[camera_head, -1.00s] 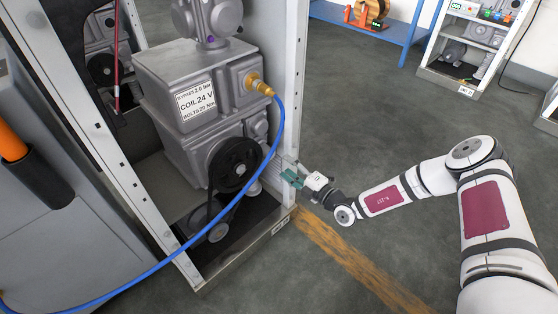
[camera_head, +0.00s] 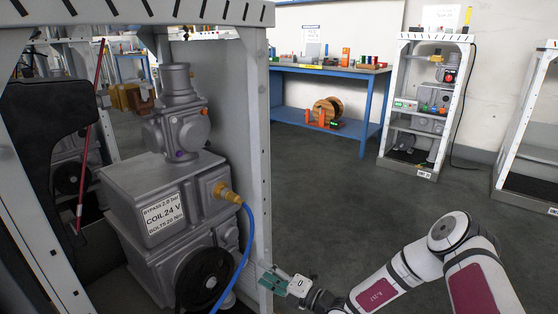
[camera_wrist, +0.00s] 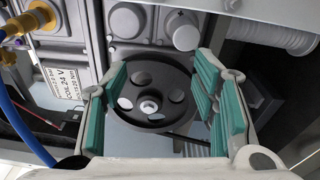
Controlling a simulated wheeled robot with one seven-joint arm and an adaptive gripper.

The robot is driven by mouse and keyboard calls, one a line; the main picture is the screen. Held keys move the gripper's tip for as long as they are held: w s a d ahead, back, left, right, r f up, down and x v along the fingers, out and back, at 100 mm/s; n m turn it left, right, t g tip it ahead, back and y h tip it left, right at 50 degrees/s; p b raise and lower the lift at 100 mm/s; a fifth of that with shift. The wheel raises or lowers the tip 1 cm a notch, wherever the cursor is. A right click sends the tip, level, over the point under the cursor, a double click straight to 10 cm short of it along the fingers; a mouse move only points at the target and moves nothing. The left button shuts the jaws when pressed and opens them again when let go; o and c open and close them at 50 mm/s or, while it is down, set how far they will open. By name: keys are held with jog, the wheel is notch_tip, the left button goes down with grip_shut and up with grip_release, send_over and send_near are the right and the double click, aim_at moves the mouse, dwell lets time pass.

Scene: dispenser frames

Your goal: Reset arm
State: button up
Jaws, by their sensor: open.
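My gripper (camera_head: 275,280) is at the lower middle of the head view, beside the right front post of the dispenser frame (camera_head: 256,130). It has teal pads and is empty. In the wrist view my gripper (camera_wrist: 165,105) has its fingers wide apart, with a black pulley wheel (camera_wrist: 175,85) showing between them and behind them. I cannot tell how far the wheel is from the pads. My white arm with dark red panels reaches in from the lower right of the head view.
A grey pump unit (camera_head: 140,200) with a "COIL 24 V" label stands inside the frame. A blue hose (camera_head: 243,262) runs down from its brass fitting (camera_head: 228,193). A blue workbench (camera_head: 368,100) and a white shelf rack (camera_head: 385,130) stand behind. The grey floor (camera_head: 350,200) between is clear.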

jog(key=s+d+r+n+g+h, duration=0.1)
jog(key=s+r+n+g, duration=0.7)
jog(key=r+n, duration=0.45)
jog(key=s+r+n+g+h, duration=0.1)
jog(key=s+r+n+g, duration=0.4)
jog(key=s+r+n, duration=0.65)
jog(key=s+d+r+n+t+h, duration=0.1)
jog(key=s+d+r+n+h, duration=0.25)
jog(key=s+d+n, duration=0.35)
jog(key=s+d+r+n+t+h, duration=0.1)
jog(key=s+d+r+n+h, duration=0.3)
jog(key=s+d, duration=0.45)
jog(key=s+d+r+n+t+h, duration=0.1)
jog(key=s+d+r+n+h, duration=0.2)
jog(key=s+d+n+h, duration=0.5)
notch_tip(320, 180, up, 35)
jog(key=s+a+m+t+y+p, duration=0.1)
jog(key=t+p, duration=0.3)
jog(key=p, duration=2.9)
jog(key=shift+s+a+f+m+y, duration=0.2)
jog(key=shift+s+m+y, duration=0.15)
jog(key=shift+y, duration=0.3)
